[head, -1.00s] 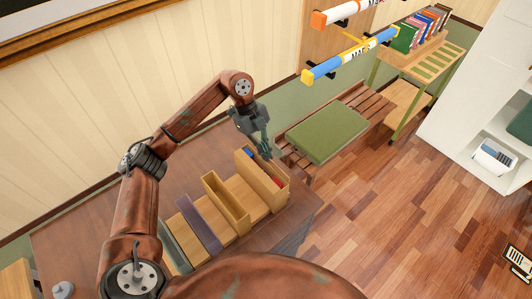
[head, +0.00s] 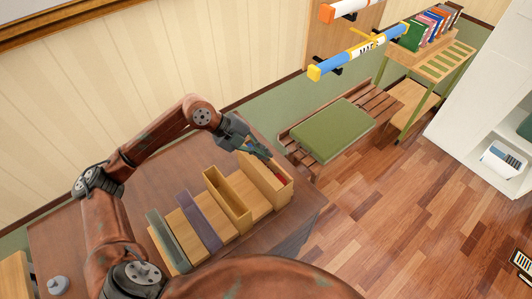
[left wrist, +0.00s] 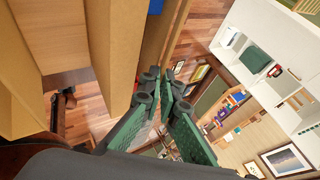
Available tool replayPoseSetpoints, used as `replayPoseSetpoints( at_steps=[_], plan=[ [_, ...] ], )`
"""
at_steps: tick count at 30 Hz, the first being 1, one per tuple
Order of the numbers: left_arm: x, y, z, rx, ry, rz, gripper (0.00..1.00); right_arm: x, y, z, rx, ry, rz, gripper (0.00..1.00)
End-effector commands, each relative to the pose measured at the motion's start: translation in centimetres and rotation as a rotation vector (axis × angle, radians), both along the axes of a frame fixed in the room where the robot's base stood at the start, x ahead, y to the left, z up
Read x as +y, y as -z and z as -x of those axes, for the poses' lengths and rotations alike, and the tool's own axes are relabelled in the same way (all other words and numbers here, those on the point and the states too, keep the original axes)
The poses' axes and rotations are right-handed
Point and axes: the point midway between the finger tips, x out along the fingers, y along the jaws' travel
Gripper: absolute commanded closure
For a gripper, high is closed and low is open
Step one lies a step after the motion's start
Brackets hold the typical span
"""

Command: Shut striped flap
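A panel with green and tan stripes (head: 447,62) tops a wooden cart at the upper right in the head view, well away from my arm. I cannot tell whether it is the striped flap; no other striped panel is clear. My left gripper (head: 262,151) is over the far end of a wooden box (head: 272,183) on the table. In the left wrist view its green fingers (left wrist: 165,108) show a narrow gap, with nothing seen between them. A box wall runs close beside them; contact is unclear. My right gripper is out of view.
An open wooden bin (head: 229,200), a purple divider (head: 200,222) and a grey-green divider (head: 167,240) stand on the table (head: 130,190). A bench with a green cushion (head: 332,131) lies beyond.

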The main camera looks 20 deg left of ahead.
Motion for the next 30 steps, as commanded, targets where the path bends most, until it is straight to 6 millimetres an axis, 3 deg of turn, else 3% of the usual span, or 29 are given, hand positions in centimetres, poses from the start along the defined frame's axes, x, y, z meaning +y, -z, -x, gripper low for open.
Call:
replayPoseSetpoints(
  at_steps=[20, 27, 30],
  plan=[
    [0.12, 0.28, 0.33, -0.051, 0.001, 0.036, 1.00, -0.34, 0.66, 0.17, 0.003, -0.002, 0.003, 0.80],
    [0.14, 0.27, 0.29, -0.051, 0.001, 0.036, 0.81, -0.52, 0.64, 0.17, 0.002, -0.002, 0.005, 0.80],
    [0.14, 0.26, 0.28, -0.052, 0.001, 0.035, 0.80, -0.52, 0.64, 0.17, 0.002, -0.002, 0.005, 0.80]
  ],
)
